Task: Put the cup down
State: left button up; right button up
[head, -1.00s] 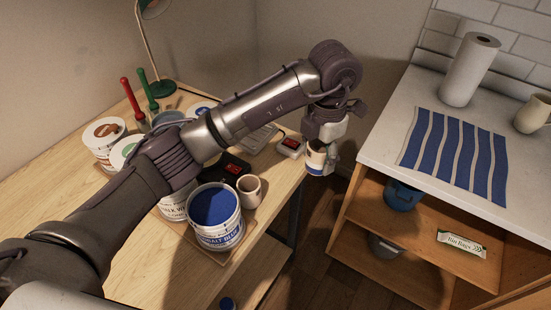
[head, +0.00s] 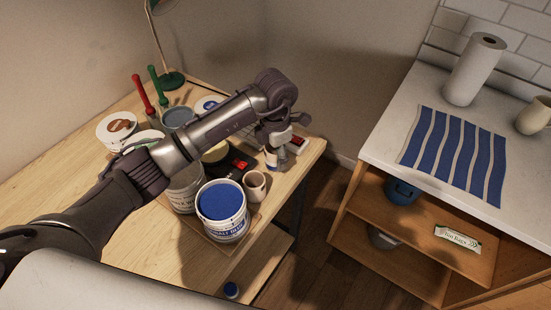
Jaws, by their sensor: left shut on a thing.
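A small cup (head: 270,158), pale with a dark blue part, is in my left gripper (head: 276,157), which is shut on it. They are at the right end of the wooden table (head: 308,160). I cannot tell whether the cup's base touches the table top. A plain beige cup (head: 255,185) stands on the table nearer to me, right of the cobalt blue tub (head: 222,208). My right gripper is not in view.
Paint tubs, a dark device with a red display (head: 240,163) and a small white-and-red device (head: 298,145) crowd the table around the held cup. A white counter (head: 385,140) with a striped cloth (head: 455,155) stands across a floor gap.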

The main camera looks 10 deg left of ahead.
pick_arm(q)
notch_tip(320, 180, down, 2)
jog(key=shift+s+f+p, duration=0.1)
jog(key=shift+f+p, duration=0.1)
jog(key=shift+p, duration=0.25)
jog(key=shift+f, duration=0.3)
jog(key=shift+f, duration=0.1)
jog(key=shift+f, duration=0.15)
jog(key=o, duration=1.2)
